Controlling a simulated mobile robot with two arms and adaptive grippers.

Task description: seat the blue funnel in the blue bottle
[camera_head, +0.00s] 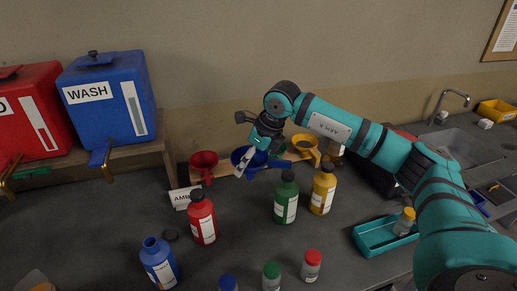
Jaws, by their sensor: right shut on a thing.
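The blue funnel (257,168) is at the wooden rack at the back of the counter, between a red and a yellow funnel. My right gripper (244,160) reaches down over it from the right and is shut on it. I cannot tell whether the funnel still touches the rack. The blue bottle (158,265) stands upright at the front left, uncapped, with its mouth open and a white label. It is well apart from the funnel. My left gripper is not in view.
A red bottle (202,217), green bottle (286,197) and yellow bottle (322,189) stand between rack and counter front. A red funnel (203,163) and yellow funnel (304,146) flank the blue one. A teal tray (374,238) is right.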

